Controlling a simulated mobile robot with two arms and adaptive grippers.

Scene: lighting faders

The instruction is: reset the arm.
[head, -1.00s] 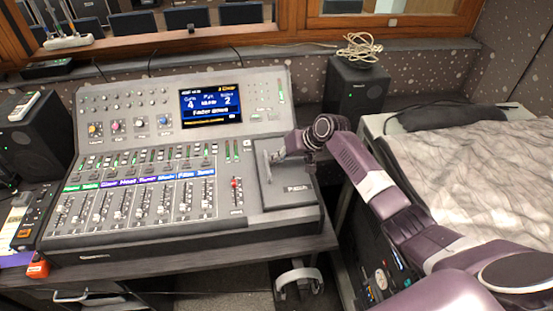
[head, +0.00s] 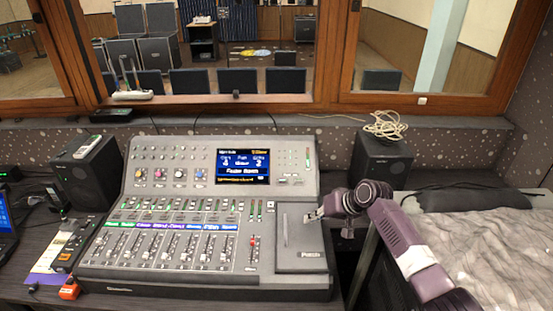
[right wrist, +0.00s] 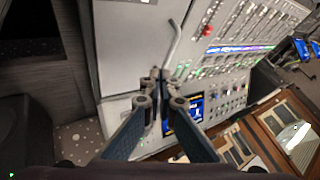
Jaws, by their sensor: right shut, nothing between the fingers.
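My right gripper (head: 313,215) is above the right-hand panel (head: 301,262) of the grey fader console (head: 130,277). It is shut and empty. In the right wrist view the closed fingertips (right wrist: 159,75) point at the console's pale panel. A thin grey bent handle (right wrist: 174,42) shows just beyond them; I cannot tell whether they touch it. The handle also shows in the head view (head: 285,230), left of the gripper. My left gripper is not in view.
The console screen (head: 242,165) is lit. Black speakers stand left (head: 88,175) and right (head: 380,162) of the console. A grey cloth-covered surface (head: 490,250) lies to the right. A wooden-framed window (head: 240,107) is behind. Coiled cable (head: 388,125) tops the right speaker.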

